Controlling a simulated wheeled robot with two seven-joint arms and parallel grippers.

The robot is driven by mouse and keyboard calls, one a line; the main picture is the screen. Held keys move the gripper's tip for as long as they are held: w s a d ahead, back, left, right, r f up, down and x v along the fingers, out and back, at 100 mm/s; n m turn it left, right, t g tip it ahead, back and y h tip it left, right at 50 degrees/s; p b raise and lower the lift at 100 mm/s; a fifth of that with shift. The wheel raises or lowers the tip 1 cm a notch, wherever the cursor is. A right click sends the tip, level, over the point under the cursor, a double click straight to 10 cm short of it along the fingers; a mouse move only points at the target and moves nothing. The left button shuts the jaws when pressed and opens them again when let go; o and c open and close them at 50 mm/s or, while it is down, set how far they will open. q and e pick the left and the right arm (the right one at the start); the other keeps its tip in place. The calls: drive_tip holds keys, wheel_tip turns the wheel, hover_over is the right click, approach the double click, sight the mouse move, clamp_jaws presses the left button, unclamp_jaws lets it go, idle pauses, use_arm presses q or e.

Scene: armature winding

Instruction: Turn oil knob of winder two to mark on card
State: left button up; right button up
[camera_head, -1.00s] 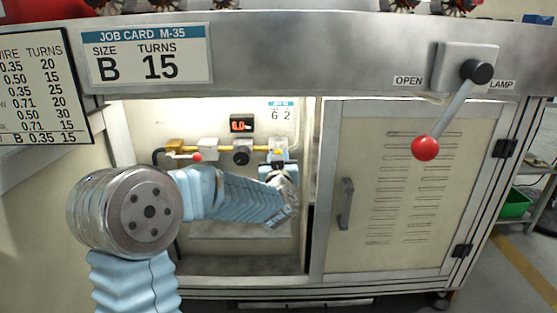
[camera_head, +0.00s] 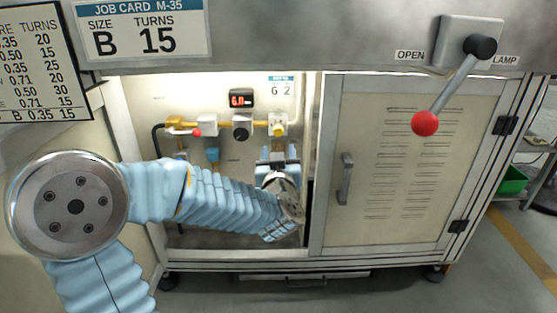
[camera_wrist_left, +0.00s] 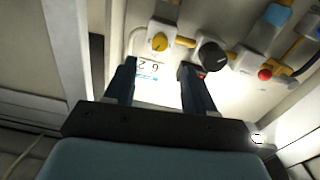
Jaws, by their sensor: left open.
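The open bay holds a white valve block with a yellow knob (camera_head: 278,130), which also shows in the left wrist view (camera_wrist_left: 160,41). A black knob (camera_head: 241,132) sits to its left; it also shows in the left wrist view (camera_wrist_left: 211,54). I cannot read which is the oil knob. A small card (camera_head: 282,87) above reads 6 and 2. A red display (camera_head: 241,98) reads about 6.0. My left gripper (camera_head: 278,151) is open and empty, just below the yellow knob and apart from it. My right gripper is out of view.
A red-tipped lever (camera_head: 425,123) sits on the front beam at right. A closed, vented door (camera_head: 395,180) bounds the bay on the right. A red-ended valve handle (camera_head: 197,132) is left of the black knob. Job card M-35 (camera_head: 141,30) hangs above.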

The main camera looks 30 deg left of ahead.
use_arm(q)
drive_tip(key=shift+v, duration=1.75)
drive_tip(key=d+f+m+g+h+p, duration=0.2)
drive_tip(key=d+f+g+h+p, duration=0.25)
drive_tip(key=f, duration=0.65)
drive_tip(key=d+f+m+g+h+p, duration=0.25)
drive_tip(key=d+f+h, duration=0.35)
drive_tip(key=f, duration=0.6)
drive_tip(key=s+d+f+g+h+p, duration=0.1)
drive_tip(key=s+d+f+g+p, duration=0.1)
drive_tip(key=s+d+f+g, duration=0.2)
drive_tip(key=s+d+f+g+h+p, duration=0.1)
drive_tip(key=s+d+f+g, duration=0.3)
drive_tip(key=s+f, duration=0.6)
drive_tip(key=s+p, duration=0.1)
drive_tip(key=s, duration=0.3)
drive_tip(key=shift+s+d+m+h, duration=0.35)
